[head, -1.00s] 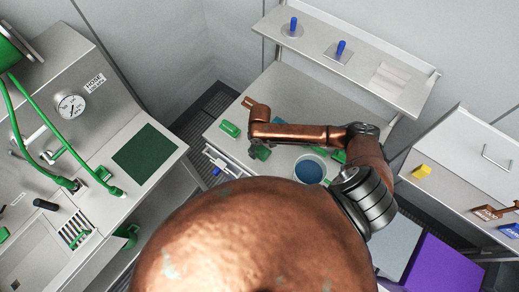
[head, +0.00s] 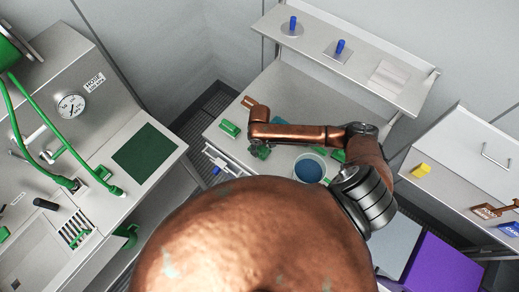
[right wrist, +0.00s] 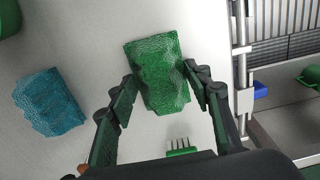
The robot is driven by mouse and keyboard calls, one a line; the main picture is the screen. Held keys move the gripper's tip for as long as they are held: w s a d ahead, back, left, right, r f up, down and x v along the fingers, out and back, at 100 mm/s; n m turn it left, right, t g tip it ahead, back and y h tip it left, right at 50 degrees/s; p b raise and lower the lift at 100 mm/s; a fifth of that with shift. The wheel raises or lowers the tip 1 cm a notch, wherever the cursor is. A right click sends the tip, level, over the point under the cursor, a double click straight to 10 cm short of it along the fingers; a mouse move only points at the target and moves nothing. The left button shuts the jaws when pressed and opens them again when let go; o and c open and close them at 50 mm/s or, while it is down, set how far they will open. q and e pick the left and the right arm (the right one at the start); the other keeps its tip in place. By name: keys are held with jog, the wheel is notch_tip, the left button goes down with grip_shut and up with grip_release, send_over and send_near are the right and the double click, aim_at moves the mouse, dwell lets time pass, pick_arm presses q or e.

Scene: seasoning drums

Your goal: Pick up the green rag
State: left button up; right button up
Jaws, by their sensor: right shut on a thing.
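The green rag (right wrist: 158,75) lies bunched between the two fingers of my right gripper (right wrist: 160,79) in the right wrist view, over the pale tabletop. Both fingertips touch its sides, and the gripper is shut on it. I cannot tell whether the rag is clear of the table. In the head view the rag (head: 261,153) shows as a small dark green patch below my copper wrist, which hides part of it. My left gripper is not in view.
A teal rag (right wrist: 49,102) lies left of the green one. A green-handled brush (right wrist: 181,150) lies near the gripper. A bucket of blue liquid (head: 309,169) and a green block (head: 229,129) stand on the table. A shelf (head: 372,69) overhangs the back.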

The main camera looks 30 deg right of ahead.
notch_tip(320, 180, up, 10)
jog(key=shift+b, duration=0.35)
dwell(0.4)
